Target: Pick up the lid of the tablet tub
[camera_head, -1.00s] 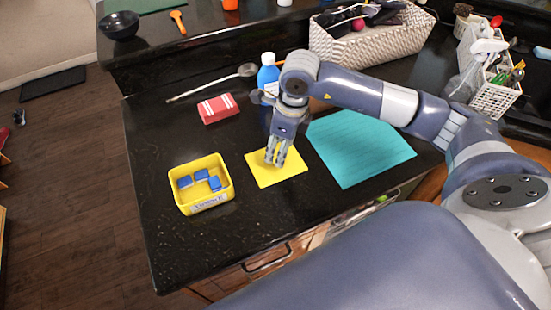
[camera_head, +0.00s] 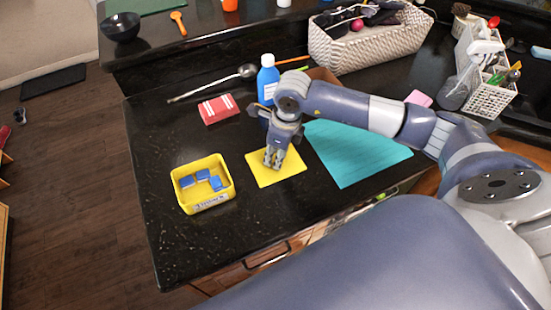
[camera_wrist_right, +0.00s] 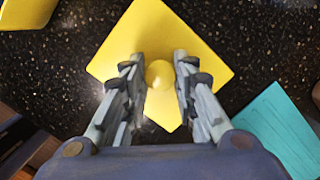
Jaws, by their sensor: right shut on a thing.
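The tub's lid (camera_head: 292,168) is a flat yellow square lying on the dark counter. In the right wrist view the lid (camera_wrist_right: 160,25) has a round yellow knob (camera_wrist_right: 159,73) at its middle. My right gripper (camera_head: 273,164) points down over the lid, shut on the knob, with one finger on each side of it (camera_wrist_right: 160,80). The lid looks flat on the counter; any gap under it cannot be told. The yellow tub (camera_head: 191,208) stands open to the left, holding several blue tablets (camera_head: 202,175). My left gripper is not in view.
A teal sheet (camera_head: 355,150) lies right of the lid. A red striped packet (camera_head: 219,109), a blue bottle (camera_head: 267,80) and a long spoon (camera_head: 213,85) are behind. A woven basket (camera_head: 365,43) stands at the back. The counter between tub and lid is clear.

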